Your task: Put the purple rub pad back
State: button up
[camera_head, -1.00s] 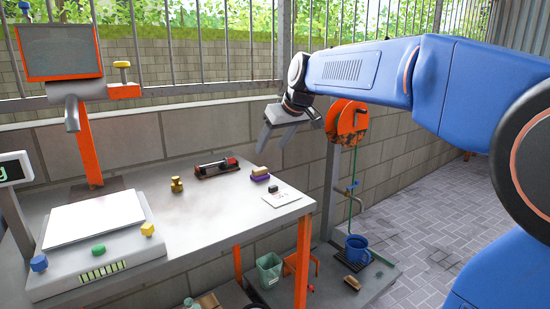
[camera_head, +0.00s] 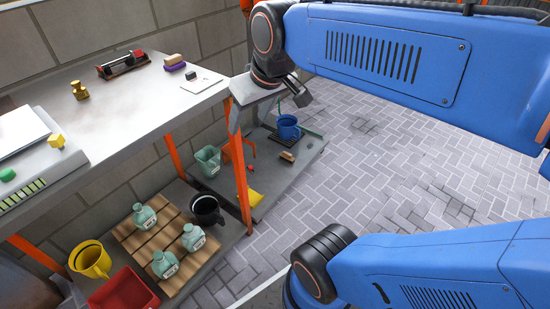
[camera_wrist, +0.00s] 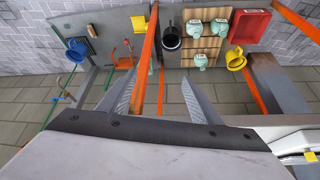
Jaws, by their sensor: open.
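The purple rub pad (camera_head: 175,67) lies on the grey tabletop (camera_head: 130,100) near the back wall in the head view. A brown block rests against or on top of it; I cannot tell which. My gripper (camera_head: 245,112) hangs just beyond the table's right end, to the right of and below the pad in the picture. It is open and empty. In the wrist view my gripper (camera_wrist: 160,74) has its fingers spread, with an orange table leg between and beyond them. The pad does not show in the wrist view.
A white card (camera_head: 202,82) with a small dark item, a brass weight (camera_head: 80,90) and a dark tool (camera_head: 122,64) are on the tabletop. Below are green bottles (camera_head: 164,263), a black pot (camera_head: 206,210), a red tray (camera_head: 124,292) and a blue mug (camera_head: 288,126). Orange legs stand at the table's edge.

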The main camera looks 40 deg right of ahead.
jog(key=s+d+f+m, duration=0.1)
jog(key=s+f, duration=0.6)
jog(key=s, duration=0.1)
jog(key=shift+s+f+g+h, duration=0.25)
jog(key=shift+f+g+h, duration=0.05)
jog(key=shift+f, duration=0.1)
